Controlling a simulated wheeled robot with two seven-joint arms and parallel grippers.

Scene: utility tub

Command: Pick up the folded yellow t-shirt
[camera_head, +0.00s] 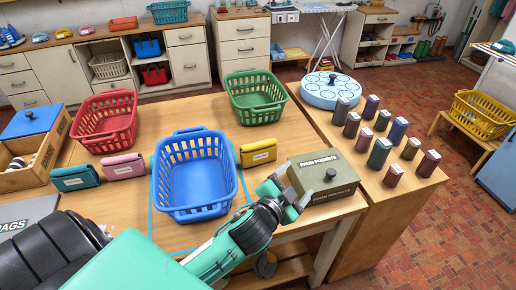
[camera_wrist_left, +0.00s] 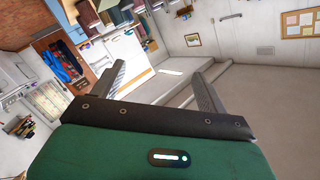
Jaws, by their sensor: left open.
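The folded yellow t-shirt (camera_head: 258,152) lies on the wooden table between the blue basket and the dark green box, with a white label on its front. My left gripper (camera_head: 290,186) is open and empty, in front of and to the right of the t-shirt, close by the green box's left front. The t-shirt and gripper look apart in the head view. The left wrist view shows the two fingers (camera_wrist_left: 158,78) spread with nothing held between them; the t-shirt does not show there. My right gripper is not in view.
The blue basket (camera_head: 162,184) stands left of the t-shirt and the green box (camera_head: 335,185) right of it. A green basket (camera_head: 232,94) is behind. Teal (camera_head: 75,178) and pink (camera_head: 123,166) folded bundles lie further left. Several dark containers stand on the right table.

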